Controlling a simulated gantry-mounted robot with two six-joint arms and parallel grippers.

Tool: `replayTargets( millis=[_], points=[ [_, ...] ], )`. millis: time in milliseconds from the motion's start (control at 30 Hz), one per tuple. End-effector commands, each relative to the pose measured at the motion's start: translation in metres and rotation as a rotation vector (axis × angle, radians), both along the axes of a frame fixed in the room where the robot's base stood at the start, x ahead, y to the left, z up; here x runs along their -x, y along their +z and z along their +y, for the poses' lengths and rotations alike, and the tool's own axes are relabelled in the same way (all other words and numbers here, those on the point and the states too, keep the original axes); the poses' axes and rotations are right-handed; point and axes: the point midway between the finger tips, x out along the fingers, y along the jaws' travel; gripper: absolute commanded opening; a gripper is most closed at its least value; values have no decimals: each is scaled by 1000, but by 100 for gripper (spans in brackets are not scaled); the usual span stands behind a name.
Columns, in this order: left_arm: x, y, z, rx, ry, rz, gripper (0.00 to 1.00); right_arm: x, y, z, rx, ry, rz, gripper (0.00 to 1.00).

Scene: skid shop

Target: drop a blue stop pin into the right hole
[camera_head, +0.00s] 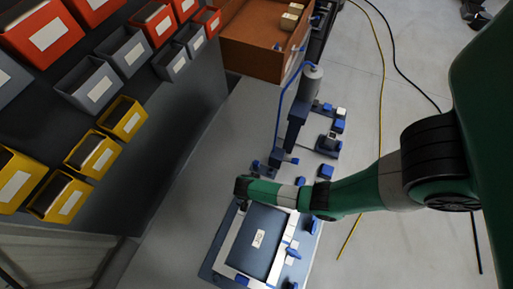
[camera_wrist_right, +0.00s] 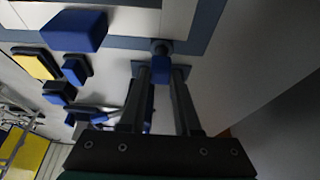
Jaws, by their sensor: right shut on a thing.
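My right gripper (camera_wrist_right: 160,80), on the green arm reaching in from the right, is shut on a small blue stop pin (camera_wrist_right: 161,67). The pin shows between the two dark fingertips in the right wrist view. A dark round piece (camera_wrist_right: 158,46) sits just beyond the pin at the edge of a blue-grey plate; I cannot tell whether it is a hole or part of the pin. In the head view, the gripper (camera_head: 243,206) is over the upper left corner of the fixture plate (camera_head: 213,262), and the pin and any hole there are hidden. My left gripper is not in view.
A pale frame (camera_head: 229,241) with a dark blue panel (camera_head: 250,263) lies on the plate. Blue blocks and clamps stand along its right side. A grey cylinder (camera_head: 312,79) on a blue stand rises behind. An orange crate (camera_head: 250,55) is at the back; yellow bins (camera_head: 92,152) hang left.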

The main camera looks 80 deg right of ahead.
Motion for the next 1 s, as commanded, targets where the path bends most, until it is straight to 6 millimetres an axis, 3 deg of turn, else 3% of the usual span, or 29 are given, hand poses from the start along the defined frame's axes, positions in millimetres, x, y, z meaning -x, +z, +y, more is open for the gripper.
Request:
replayTargets(
  millis=[1000],
  points=[
    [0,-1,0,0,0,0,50,0,-12,0,0,0,1,0]
  ],
)
